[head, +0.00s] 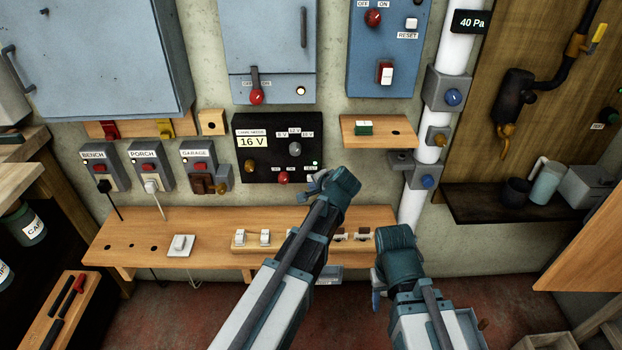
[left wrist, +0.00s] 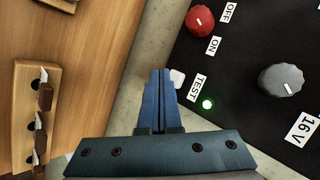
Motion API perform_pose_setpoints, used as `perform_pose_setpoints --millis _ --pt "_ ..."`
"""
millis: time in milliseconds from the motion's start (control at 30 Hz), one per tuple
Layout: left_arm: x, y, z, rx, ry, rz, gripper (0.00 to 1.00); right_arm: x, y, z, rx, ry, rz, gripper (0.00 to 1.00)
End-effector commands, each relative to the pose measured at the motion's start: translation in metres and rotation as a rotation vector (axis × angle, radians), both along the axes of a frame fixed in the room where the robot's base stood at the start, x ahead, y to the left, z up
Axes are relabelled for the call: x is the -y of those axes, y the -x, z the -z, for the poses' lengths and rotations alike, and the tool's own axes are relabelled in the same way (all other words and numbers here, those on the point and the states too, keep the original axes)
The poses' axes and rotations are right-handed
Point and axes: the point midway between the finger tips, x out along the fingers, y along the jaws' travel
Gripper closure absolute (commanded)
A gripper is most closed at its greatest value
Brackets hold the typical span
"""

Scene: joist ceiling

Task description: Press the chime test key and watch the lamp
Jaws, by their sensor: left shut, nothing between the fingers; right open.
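The black chime panel (head: 245,170) is on the wall, with a 16 V display. In the left wrist view its white test key (left wrist: 178,78) sits beside the TEST label, at the panel's edge. The lamp (left wrist: 208,104) by that label glows green; it also shows in the head view (head: 316,163). My left gripper (left wrist: 160,72) is shut and empty, its tips right beside the key and partly overlapping it. I cannot tell whether they touch. My right gripper (head: 377,290) is open, low in front of the bench, right of the left arm.
A wooden shelf (head: 150,225) with switches runs below the panel. A small shelf (head: 378,143) with a green block and a white pipe (head: 450,60) stand to the right.

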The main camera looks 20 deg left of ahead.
Motion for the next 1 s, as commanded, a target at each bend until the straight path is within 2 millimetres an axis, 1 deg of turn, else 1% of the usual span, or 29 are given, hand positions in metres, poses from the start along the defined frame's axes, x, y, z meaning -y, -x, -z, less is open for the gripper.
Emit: perform_pose_setpoints --millis 33,333,467,1000 --pt "0.001 0.003 0.000 0.000 0.000 0.000 1.00 0.000 0.000 0.000 0.000 0.000 0.000 0.50" --pt "0.001 0.003 0.000 0.000 0.000 0.000 1.00 0.000 0.000 0.000 0.000 0.000 0.000 0.50" --pt "0.002 0.007 0.000 0.000 0.000 0.000 1.00 0.000 0.000 0.000 0.000 0.000 0.000 0.50" --pt "0.015 0.054 0.000 -0.001 0.000 0.002 1.00 0.000 0.000 0.000 0.000 0.000 0.000 0.50"
